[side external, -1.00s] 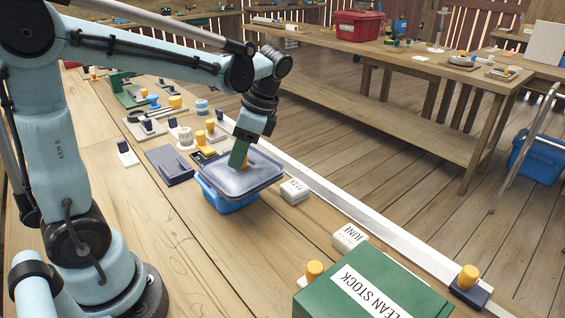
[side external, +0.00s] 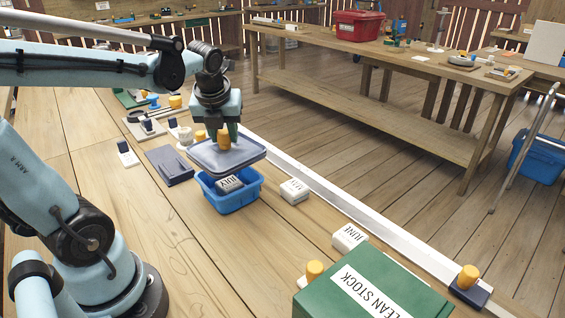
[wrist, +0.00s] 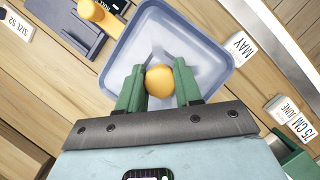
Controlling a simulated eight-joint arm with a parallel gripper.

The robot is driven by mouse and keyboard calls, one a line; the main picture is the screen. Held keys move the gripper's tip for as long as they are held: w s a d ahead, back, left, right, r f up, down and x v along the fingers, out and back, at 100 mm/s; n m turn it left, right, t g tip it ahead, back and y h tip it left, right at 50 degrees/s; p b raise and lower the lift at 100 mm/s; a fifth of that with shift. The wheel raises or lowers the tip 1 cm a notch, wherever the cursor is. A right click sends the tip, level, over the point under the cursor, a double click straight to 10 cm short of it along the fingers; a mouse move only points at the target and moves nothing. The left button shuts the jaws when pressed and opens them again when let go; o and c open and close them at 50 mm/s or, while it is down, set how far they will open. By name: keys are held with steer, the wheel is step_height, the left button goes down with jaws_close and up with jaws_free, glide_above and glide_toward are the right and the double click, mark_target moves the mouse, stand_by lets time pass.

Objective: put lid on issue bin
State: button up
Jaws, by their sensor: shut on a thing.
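The grey lid (side external: 238,158) with an orange knob (side external: 224,141) hangs above the open blue bin (side external: 231,202). A white block marked JULY (side external: 230,184) lies inside the bin. My gripper (side external: 225,134) is shut on the knob, and the lid is apart from the rim, over the bin's far side. In the wrist view, the green fingers of my gripper (wrist: 160,88) stand on both sides of the orange knob (wrist: 159,80), with the lid (wrist: 172,28) spread beneath. The bin is hidden there by the lid.
A white MAY block (side external: 294,191) sits right of the bin, with a JUNE block (side external: 349,237) and a green CLEAN STOCK box (side external: 370,285) nearer. A dark flat piece (side external: 169,165) lies left of the bin. The near-left tabletop is bare.

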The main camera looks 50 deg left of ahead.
mark_target(223, 148)
steer(key=shift+a+f+m, duration=0.1)
steer(key=shift+a+m, duration=0.1)
steer(key=shift+m, duration=0.3)
steer(key=shift+f, duration=2.75)
steer(key=shift+f, duration=0.5)
stand_by(0.5)
steer(key=o, duration=1.6)
steer(key=shift+o, duration=0.2)
steer(key=shift+r, duration=3.5)
